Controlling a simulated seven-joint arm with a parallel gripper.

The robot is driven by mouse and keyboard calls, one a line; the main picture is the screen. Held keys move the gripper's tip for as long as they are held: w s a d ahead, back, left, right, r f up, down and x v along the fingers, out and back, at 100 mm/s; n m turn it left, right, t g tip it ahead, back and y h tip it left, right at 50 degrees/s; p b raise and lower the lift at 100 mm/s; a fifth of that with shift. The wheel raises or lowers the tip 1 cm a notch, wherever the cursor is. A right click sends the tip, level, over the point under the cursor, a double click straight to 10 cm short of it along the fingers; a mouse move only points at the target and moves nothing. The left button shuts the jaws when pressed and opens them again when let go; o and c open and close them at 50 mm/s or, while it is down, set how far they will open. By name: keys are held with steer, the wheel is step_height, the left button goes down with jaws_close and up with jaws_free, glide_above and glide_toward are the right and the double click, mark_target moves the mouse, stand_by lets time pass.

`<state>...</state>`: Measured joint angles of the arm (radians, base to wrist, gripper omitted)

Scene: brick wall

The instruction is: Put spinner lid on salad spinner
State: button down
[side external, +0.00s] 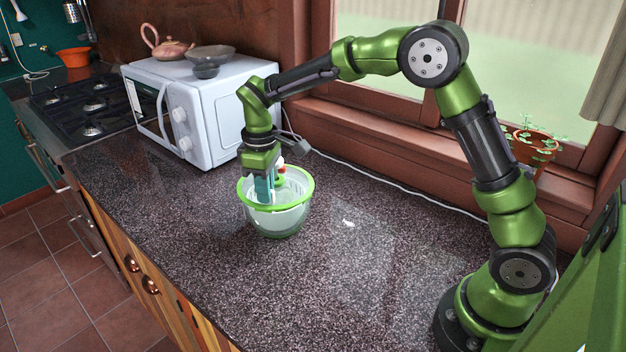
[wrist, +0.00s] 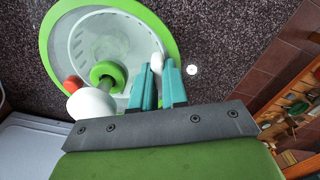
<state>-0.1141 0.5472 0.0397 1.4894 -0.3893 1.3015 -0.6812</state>
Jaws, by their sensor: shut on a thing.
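The salad spinner (side external: 277,224) is a clear bowl standing on the counter, with a pale basket inside. The spinner lid (side external: 308,186) appears as a bright green ring with a see-through middle, level with the bowl's top. The wrist view shows the lid's green rim (wrist: 163,28) and its green, white and red knob parts beside my fingers. My gripper (side external: 264,194) points down over the lid's near-left part. Its teal fingers (wrist: 158,72) are shut on the lid, with a small white part between the tips. I cannot tell whether the lid touches the bowl all round.
A white microwave (side external: 215,110) stands close behind on the left, with a teapot (side external: 165,44) and bowls on top. A small white object (side external: 348,222) lies on the counter to the right. A white cable (side external: 400,188) runs along the window side.

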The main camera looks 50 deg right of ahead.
steer(key=shift+f, duration=0.8)
stand_by(1.3)
steer(key=c, duration=0.7)
jaws_free()
steer(key=shift+r, duration=3.55)
